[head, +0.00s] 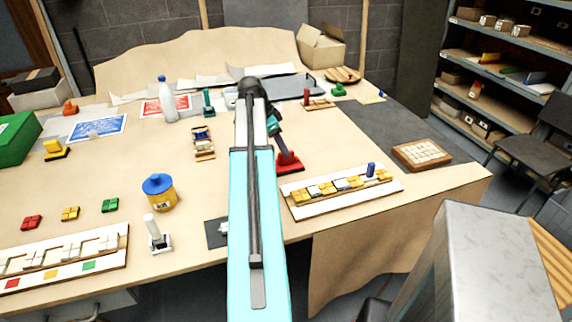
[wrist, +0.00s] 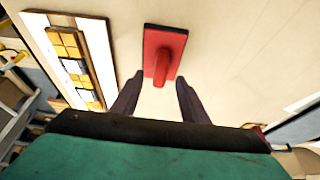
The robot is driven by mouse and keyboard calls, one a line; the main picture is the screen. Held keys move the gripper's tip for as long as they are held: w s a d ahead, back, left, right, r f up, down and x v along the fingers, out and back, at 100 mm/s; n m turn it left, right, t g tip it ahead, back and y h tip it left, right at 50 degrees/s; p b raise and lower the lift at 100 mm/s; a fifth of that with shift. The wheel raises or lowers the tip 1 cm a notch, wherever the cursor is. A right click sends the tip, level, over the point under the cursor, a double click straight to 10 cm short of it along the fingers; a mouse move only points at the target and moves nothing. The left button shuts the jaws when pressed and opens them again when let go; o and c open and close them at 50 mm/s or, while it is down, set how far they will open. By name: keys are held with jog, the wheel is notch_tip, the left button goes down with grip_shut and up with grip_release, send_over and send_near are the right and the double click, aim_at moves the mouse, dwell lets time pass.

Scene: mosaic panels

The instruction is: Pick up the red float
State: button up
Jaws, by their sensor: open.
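The red float (head: 289,161) lies flat on the wooden table, its handle pointing up, just right of my arm in the head view. In the wrist view the red float (wrist: 165,48) shows a red plate with a dark edge and a red handle. My gripper (wrist: 158,88) is open, its two dark fingers spread on either side of the handle's lower end in the picture. No contact with the float is visible. In the head view my gripper (head: 279,140) is above and beside the float, partly hidden by my arm.
A mosaic panel with yellow and white tiles (head: 297,204) and a blue peg lies right of the float. A tile tray (head: 421,151) is farther right. A blue-lidded yellow jar (head: 160,196) and a white-handled tool (head: 157,238) stand left of my arm. Table around the float is mostly clear.

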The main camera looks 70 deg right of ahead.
aim_at(286, 160)
jog(key=shift+p+x, duration=0.8)
jog(key=shift+x, duration=1.5)
grip_shut()
